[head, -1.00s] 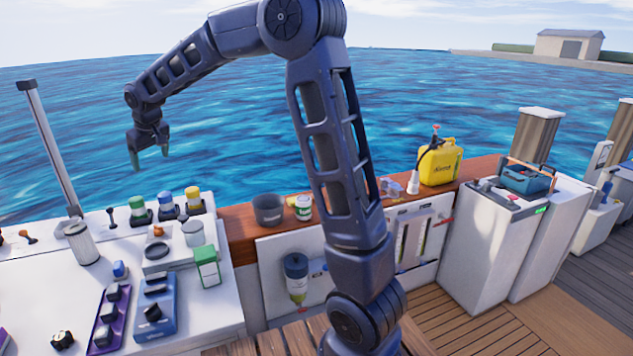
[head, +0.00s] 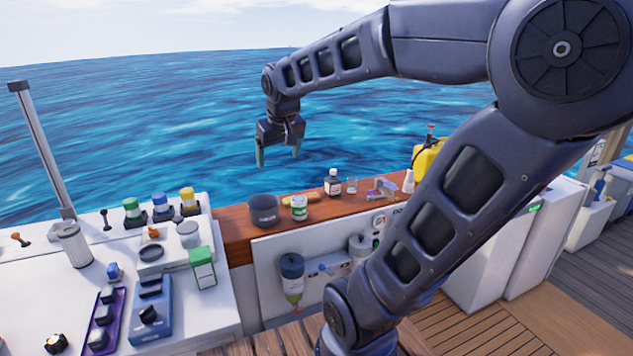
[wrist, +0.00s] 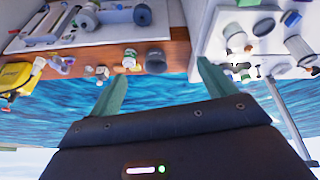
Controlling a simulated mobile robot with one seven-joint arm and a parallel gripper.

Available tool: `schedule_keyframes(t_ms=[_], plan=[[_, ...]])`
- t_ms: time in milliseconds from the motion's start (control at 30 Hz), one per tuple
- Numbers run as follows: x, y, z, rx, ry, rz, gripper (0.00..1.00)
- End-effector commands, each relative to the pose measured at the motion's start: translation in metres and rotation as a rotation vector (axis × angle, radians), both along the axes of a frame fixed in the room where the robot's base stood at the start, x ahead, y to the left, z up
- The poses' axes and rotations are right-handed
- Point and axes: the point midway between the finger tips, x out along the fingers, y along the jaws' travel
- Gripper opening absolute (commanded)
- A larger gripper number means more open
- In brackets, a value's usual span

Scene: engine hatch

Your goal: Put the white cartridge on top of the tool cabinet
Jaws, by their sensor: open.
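A whitish ribbed cylinder, which looks like the white cartridge (head: 75,246), stands upright at the back left of the white engine-hatch top. My gripper (head: 278,153) is open and empty, pointing down in the air to the right of the cartridge and well above the wooden ledge. In the wrist view my gripper's green fingers (wrist: 163,70) are spread with nothing between them. A white cabinet (head: 482,262) at the right, likely the tool cabinet, is largely hidden behind my arm, and its top is mostly covered.
The hatch top holds colour-capped bottles (head: 161,208), a green-white box (head: 203,267), a blue switch box (head: 151,308) and a purple tray (head: 103,322). A dark pot (head: 263,211) and a green-white can (head: 299,208) stand on the wooden ledge (head: 235,243). A post (head: 42,150) rises behind the cartridge.

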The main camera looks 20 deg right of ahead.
Motion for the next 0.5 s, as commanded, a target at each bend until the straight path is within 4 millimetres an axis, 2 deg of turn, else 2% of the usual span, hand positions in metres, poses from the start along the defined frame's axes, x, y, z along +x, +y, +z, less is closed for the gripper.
schedule_keyframes(t_ms=[33, 200, 333, 500], plan=[[-0.017, -0.012, -0.004, 0.008, -0.004, -0.028, 0.83], [-0.065, -0.039, -0.024, 0.038, -0.005, -0.103, 0.83], [-0.089, -0.052, -0.037, 0.054, -0.003, -0.143, 0.83], [-0.103, -0.062, -0.045, 0.065, -0.003, -0.169, 0.83]])
